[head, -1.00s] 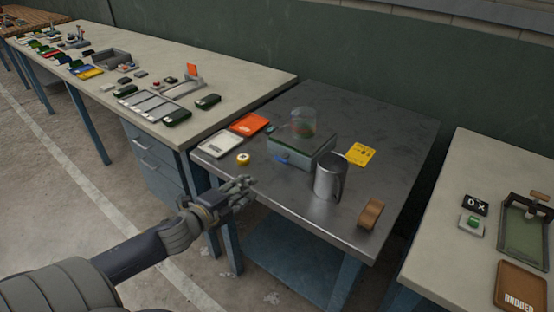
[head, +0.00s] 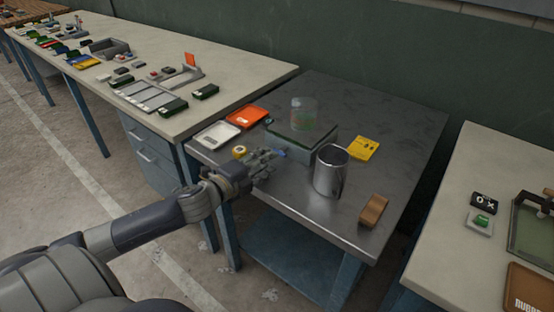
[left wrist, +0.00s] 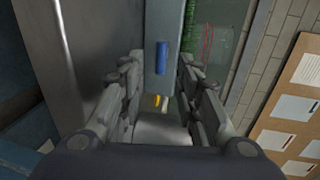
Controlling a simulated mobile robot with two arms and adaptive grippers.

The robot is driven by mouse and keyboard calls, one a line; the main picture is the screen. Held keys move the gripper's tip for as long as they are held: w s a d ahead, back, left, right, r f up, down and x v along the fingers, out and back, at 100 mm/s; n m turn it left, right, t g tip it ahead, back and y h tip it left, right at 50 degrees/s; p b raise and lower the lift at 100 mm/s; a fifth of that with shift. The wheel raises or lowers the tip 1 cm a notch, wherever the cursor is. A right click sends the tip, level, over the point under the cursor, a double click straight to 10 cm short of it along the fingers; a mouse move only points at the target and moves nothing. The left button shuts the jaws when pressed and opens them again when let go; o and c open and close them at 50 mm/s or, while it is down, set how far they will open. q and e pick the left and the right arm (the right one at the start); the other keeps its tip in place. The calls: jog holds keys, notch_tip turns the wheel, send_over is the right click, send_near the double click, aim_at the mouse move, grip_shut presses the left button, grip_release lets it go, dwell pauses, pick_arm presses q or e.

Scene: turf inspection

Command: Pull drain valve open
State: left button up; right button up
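A grey box (head: 312,148) with a clear cylinder (head: 304,114) holding something green stands on the dark metal table. A small blue part (head: 281,153) shows at the box's front, beside my left fingertips; it looks like the drain valve. In the left wrist view the blue part (left wrist: 162,57) is a short upright bar on the box's face, ahead of and between my spread fingers, apart from them. My left gripper (head: 268,163) is open and empty, over the table's front left. It fills the sides of the left wrist view (left wrist: 160,95). My right gripper is out of view.
A metal beaker (head: 331,172) stands just right of the box. A yellow roll (head: 239,152), a white tray (head: 217,134) and an orange tray (head: 246,116) lie left. A yellow card (head: 364,148) and a brown block (head: 373,210) are right. The table's right side is mostly clear.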

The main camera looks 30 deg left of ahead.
aim_at(277, 165)
pick_arm(q)
jog(key=b+x, duration=0.1)
jog(key=x, duration=0.2)
jog(key=shift+w, duration=0.35)
jog(key=shift+b+x, duration=0.35)
jog(key=shift+x, duration=0.65)
jog(key=shift+f, duration=0.1)
jog(key=shift+c, duration=0.5)
grip_shut()
